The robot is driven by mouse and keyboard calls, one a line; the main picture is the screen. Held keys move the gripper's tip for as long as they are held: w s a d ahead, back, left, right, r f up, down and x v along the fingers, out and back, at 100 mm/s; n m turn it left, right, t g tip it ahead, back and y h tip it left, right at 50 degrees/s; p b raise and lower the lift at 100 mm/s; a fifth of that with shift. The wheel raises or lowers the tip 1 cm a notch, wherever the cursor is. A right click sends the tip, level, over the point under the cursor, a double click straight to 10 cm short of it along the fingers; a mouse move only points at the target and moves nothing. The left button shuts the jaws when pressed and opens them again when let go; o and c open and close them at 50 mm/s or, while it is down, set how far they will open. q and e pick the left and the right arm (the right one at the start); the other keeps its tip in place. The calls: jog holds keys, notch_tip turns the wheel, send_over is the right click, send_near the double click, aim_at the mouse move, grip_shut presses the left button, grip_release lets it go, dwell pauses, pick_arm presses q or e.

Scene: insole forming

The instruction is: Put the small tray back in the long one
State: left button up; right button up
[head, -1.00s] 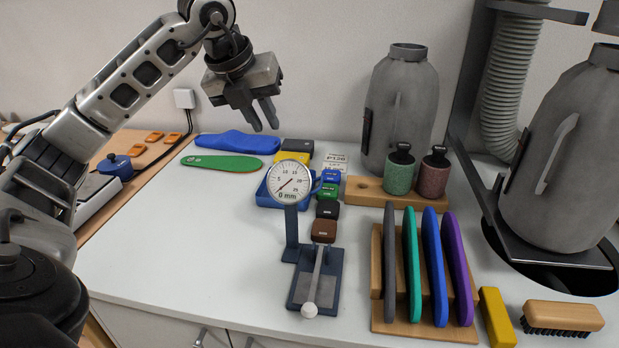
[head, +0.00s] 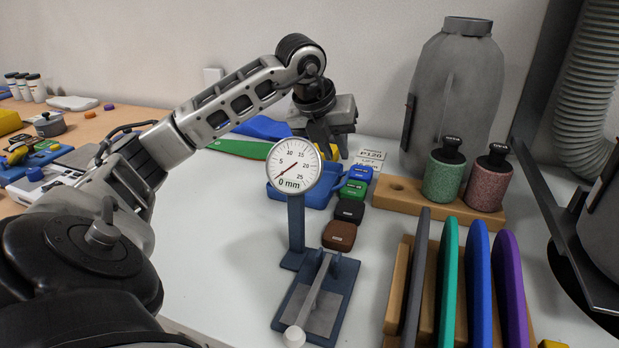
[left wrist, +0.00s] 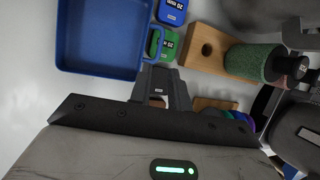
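A small blue tray (head: 318,197) lies on the white table behind the dial gauge, which partly hides it in the head view. It also shows in the left wrist view (left wrist: 97,70), where its visible floor is empty. My left gripper (head: 332,148) points down above the tray's right rear side, its two fingers apart with no tray between them. In the left wrist view the fingers (left wrist: 162,88) are to the right of the tray's rim. I cannot make out for sure which thing is the long tray. My right gripper is not in view.
The dial gauge (head: 294,165) stands in front of the tray. Blue, green, black and brown blocks (head: 349,210) line its right side. A wooden holder (head: 400,192) with two sanding rollers and a rack of coloured insoles (head: 448,285) are at right. The table's left front is clear.

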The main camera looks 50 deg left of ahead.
aim_at(345, 179)
pick_arm(q)
jog(key=x, duration=0.8)
jog(key=shift+a+f, duration=0.1)
jog(key=shift+f, duration=0.25)
jog(key=shift+r, duration=0.1)
grip_shut()
